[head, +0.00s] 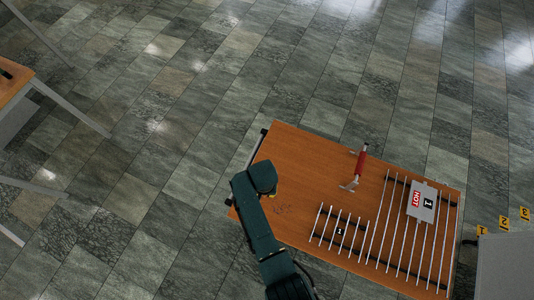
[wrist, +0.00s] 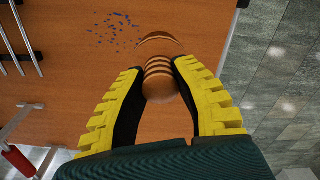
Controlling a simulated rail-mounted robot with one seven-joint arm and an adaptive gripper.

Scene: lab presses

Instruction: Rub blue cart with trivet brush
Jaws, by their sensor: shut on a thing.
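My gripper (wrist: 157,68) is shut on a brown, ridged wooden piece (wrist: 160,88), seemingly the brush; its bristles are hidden. The brush is over the orange-brown wooden top (head: 290,155) of a cart or table. I cannot tell from the wrist view whether it touches the top. Small blue specks (wrist: 118,32) lie scattered on the wood just beyond it, up and to the left in the wrist view. In the head view my dark arm hides the brush and most of the gripper. No blue cart body shows.
Metal rods (head: 374,220) form racks on the right of the top, with a "1 HOT" sign (head: 422,202) there. A red-handled tool (head: 361,160) lies beside them. Yellow number markers (head: 504,222) and a grey box (head: 506,265) stand at right. Tiled floor surrounds the top.

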